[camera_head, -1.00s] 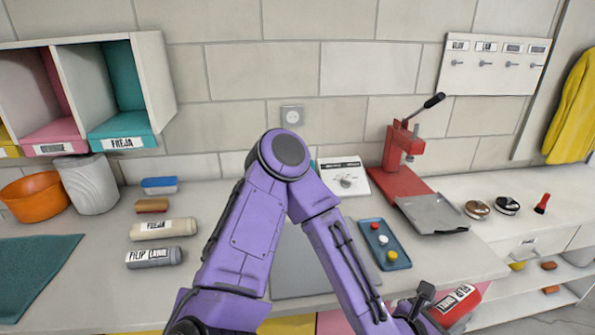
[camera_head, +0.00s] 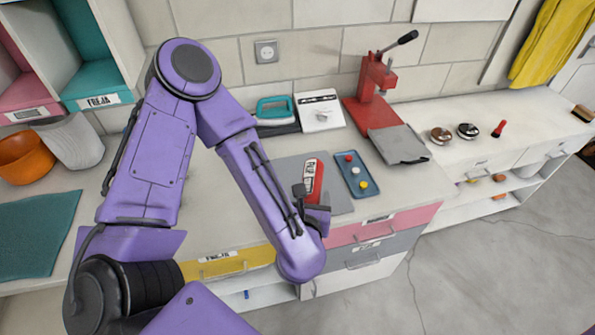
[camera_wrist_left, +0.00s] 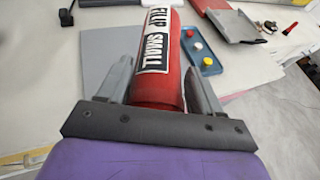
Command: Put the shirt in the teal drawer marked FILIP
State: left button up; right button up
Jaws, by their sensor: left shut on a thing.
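The shirt is a red roll (camera_head: 313,180) with a label reading FILIP SMALL, also large in the left wrist view (camera_wrist_left: 158,58). My left gripper (camera_head: 310,192) is shut on it, with one finger on each side of the roll in the wrist view (camera_wrist_left: 158,85). The roll is over the counter, in front of the grey board (camera_head: 338,203); I cannot tell its height. No teal drawer marked FILIP shows. Visible drawers are yellow (camera_head: 240,264), pink (camera_head: 400,219) and grey (camera_head: 385,248), all seemingly shut; their labels are too small to read surely. My right gripper is not in view.
A blue tray with coloured knobs (camera_head: 354,176) lies right of the board. A red press (camera_head: 370,95) stands behind it. A teal cubby marked FREJA (camera_head: 98,101), an orange bowl (camera_head: 26,160) and a grey pot (camera_head: 72,143) are at left. Open floor (camera_head: 490,260) lies right.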

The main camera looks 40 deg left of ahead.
pick_arm(q)
jog(key=w+a+f+b, duration=0.1)
jog(key=b, duration=0.1)
jog(key=w+a+f+b, duration=0.1)
jog(key=a+f+b, duration=0.1)
jog(key=b, duration=0.1)
jog(key=shift+w+a+f, duration=0.1)
jog(key=shift+w+f, duration=0.2)
jog(key=shift+w, duration=0.1)
jog(key=w+a+f+b, duration=0.6)
jog(key=a+b, duration=0.1)
jog(key=shift+w+f+b, duration=0.1)
jog(key=shift+w+b, duration=0.05)
jog(key=shift+b, duration=0.15)
notch_tip(320, 180, down, 3)
jog(key=shift+r+p, duration=0.2)
jog(key=shift+p, duration=0.2)
jog(key=shift+w+f, duration=0.1)
jog(key=shift+f, duration=0.25)
jog(key=shift+f, duration=0.1)
